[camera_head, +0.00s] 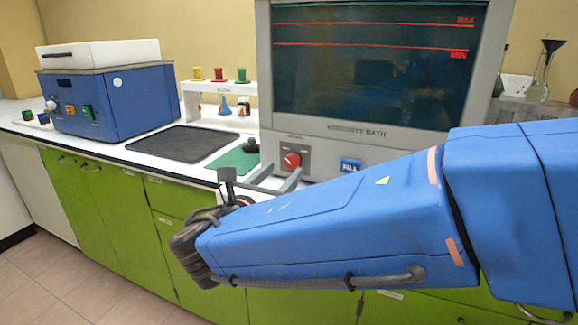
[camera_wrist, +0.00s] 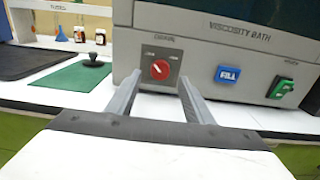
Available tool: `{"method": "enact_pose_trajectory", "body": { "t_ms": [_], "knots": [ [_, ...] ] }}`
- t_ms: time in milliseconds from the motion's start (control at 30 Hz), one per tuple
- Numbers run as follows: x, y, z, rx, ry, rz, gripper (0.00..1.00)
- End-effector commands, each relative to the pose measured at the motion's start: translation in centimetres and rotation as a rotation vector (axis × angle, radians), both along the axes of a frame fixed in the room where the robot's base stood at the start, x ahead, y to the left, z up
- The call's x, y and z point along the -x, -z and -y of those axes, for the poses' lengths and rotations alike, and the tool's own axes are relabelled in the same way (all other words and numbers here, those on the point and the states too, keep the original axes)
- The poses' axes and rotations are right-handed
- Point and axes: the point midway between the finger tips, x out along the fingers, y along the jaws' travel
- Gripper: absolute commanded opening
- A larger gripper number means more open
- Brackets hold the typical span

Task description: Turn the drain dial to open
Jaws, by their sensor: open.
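The viscosity bath (camera_head: 350,133) is a grey cabinet with a dark window on the counter. Its red drain dial (camera_head: 291,161) sits on a grey plate at the lower left of the front. In the wrist view the red drain dial (camera_wrist: 160,69) has a white pointer mark, and small labels stand to either side above it. My gripper (camera_head: 278,180) is in front of the dial, and in the wrist view my gripper (camera_wrist: 155,88) has its two fingers apart, one on each side below the dial. Nothing is between the fingers. I cannot tell whether the fingertips touch the panel.
A blue FILL button (camera_wrist: 228,75) and a green switch (camera_wrist: 281,88) are right of the dial. A green mat (camera_wrist: 75,77) with a black knob-like object (camera_wrist: 93,60) lies left. A blue machine (camera_head: 110,100) and bottle rack (camera_head: 217,98) stand further left.

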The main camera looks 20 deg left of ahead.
Motion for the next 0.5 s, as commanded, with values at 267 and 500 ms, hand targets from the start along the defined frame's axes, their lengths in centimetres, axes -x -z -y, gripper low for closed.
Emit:
{"method": "enact_pose_trajectory", "body": {
  "t_ms": [267,500],
  "knots": [
    [-3.8,0.0,0.3,0.000,0.002,0.000,0.47],
    [-5.0,0.0,0.4,0.000,0.001,-0.001,0.47]
  ]
}}
